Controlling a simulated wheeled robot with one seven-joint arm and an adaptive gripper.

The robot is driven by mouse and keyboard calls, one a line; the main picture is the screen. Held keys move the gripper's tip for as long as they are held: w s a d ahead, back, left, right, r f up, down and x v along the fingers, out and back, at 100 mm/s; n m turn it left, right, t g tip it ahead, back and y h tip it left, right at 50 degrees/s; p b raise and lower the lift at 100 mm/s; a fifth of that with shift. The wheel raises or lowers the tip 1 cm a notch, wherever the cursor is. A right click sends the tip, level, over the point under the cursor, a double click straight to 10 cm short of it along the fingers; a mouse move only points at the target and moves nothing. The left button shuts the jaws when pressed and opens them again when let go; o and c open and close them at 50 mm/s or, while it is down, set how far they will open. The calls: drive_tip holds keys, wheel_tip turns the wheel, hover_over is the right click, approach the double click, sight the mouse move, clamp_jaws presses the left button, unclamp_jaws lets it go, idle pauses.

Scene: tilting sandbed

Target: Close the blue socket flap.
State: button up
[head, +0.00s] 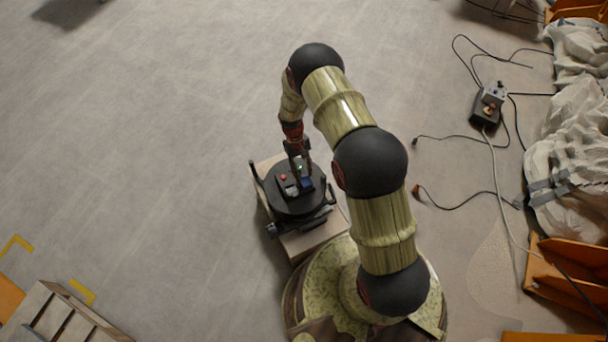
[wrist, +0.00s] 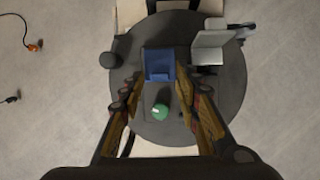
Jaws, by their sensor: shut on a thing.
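The blue socket flap (wrist: 160,62) is on a round dark turntable (wrist: 225,95), seen near the middle of the wrist view. It also shows as a small blue patch (head: 307,183) in the head view, below my gripper (head: 301,172). In the wrist view the two fingers of my gripper (wrist: 160,80) come up on either side of the flap's near end, with the jaws shut on it. I cannot tell the flap's exact angle from above. A green round button (wrist: 161,110) lies between the fingers, nearer my wrist.
A grey box with a plate (wrist: 209,46) stands right of the flap, and a black knob (wrist: 110,60) stands left. A red button (head: 284,177) shows on the turntable in the head view. A black box with cables (head: 487,105) lies on the floor at right.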

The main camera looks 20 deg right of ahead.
drive_tip(key=shift+w+f+g+b, duration=0.4)
drive_tip(key=shift+f+g+b, duration=0.2)
drive_tip(key=shift+g+b, duration=0.45)
drive_tip(key=shift+r, duration=0.1)
drive_tip(key=o, duration=0.8)
drive_tip(key=v, duration=1.2)
drive_tip(key=shift+a, duration=0.2)
